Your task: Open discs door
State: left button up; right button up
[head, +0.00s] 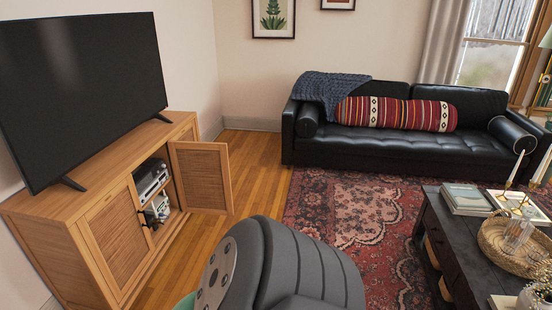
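The wooden TV cabinet (72,208) stands along the left wall. Its right door (202,176), with a woven panel, is swung open toward the room. The open bay behind it shows silver and dark devices (151,178) on a shelf, and lighter items (159,207) below. The left woven door (118,240) is shut. A small dark shape sits at its right edge; I cannot tell what it is. Which door is the discs door is not marked. A large grey part of my own body fills the bottom middle. Neither gripper shows.
A large TV (85,85) stands on the cabinet. Wooden floor (250,165) lies clear beyond the open door. A patterned rug (345,215), a black sofa (420,145) and a dark coffee table (455,240) carrying books and a basket are to the right.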

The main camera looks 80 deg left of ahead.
aim_at(116, 232)
jog(key=u, duration=3.9)
